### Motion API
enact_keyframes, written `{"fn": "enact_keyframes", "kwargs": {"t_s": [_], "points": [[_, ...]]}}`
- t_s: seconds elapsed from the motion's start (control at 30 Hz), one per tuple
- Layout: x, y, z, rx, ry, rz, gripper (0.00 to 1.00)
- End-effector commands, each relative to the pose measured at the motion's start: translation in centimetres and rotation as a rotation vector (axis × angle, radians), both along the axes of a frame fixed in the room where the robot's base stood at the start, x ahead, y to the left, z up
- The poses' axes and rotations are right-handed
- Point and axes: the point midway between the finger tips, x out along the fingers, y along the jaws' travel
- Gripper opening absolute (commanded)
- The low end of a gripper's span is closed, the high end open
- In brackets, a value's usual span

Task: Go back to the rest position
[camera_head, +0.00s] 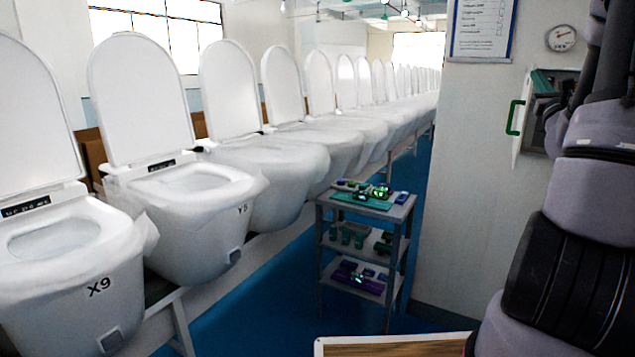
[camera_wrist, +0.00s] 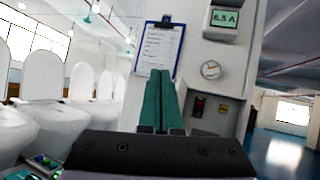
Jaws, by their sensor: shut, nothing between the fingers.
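My gripper (camera_wrist: 160,75) shows in the wrist view, with its two green fingers pressed together and nothing between them. The fingers point up toward the grey pillar (camera_wrist: 226,60), below and in front of the clipboard (camera_wrist: 158,48). In the head view my arm runs down the right edge, in front of the pillar (camera_head: 470,190). It partly hides a small open wall box (camera_head: 567,88) with a green-handled door (camera_head: 518,118).
A row of white toilets with raised lids (camera_head: 185,185) runs along the left. A grey shelf cart (camera_head: 322,250) with small green parts stands mid-floor. A gauge (camera_head: 561,38) is on the pillar. A wood-topped surface edge (camera_head: 395,346) is at the bottom. Blue floor (camera_head: 250,310) is clear between.

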Motion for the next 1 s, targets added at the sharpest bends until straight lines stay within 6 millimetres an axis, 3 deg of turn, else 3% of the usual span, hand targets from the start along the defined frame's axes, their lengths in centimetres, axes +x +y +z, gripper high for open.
{"fn": "enact_keyframes", "kwargs": {"t_s": [0.17,0.27,0.37,0.5,0.6,0.7,0.83,0.9,1.0], "points": [[1.1,6.7,1.7,-0.101,0.052,0.173,0.00],[1.2,12.0,2.5,-0.191,0.097,0.307,0.00],[0.4,19.0,3.0,-0.326,0.162,0.477,0.00],[-3.3,29.2,2.1,-0.587,0.279,0.723,0.00],[-7.7,35.2,0.2,-0.829,0.371,0.877,0.00],[-13.2,39.3,-2.6,-1.138,0.467,0.994,0.00],[-19.4,40.2,-6.2,-1.573,0.570,1.031,0.00],[-21.9,39.1,-7.4,-1.805,0.604,0.995,0.00],[-24.0,36.9,-8.1,-2.097,0.627,0.889,0.00]]}}
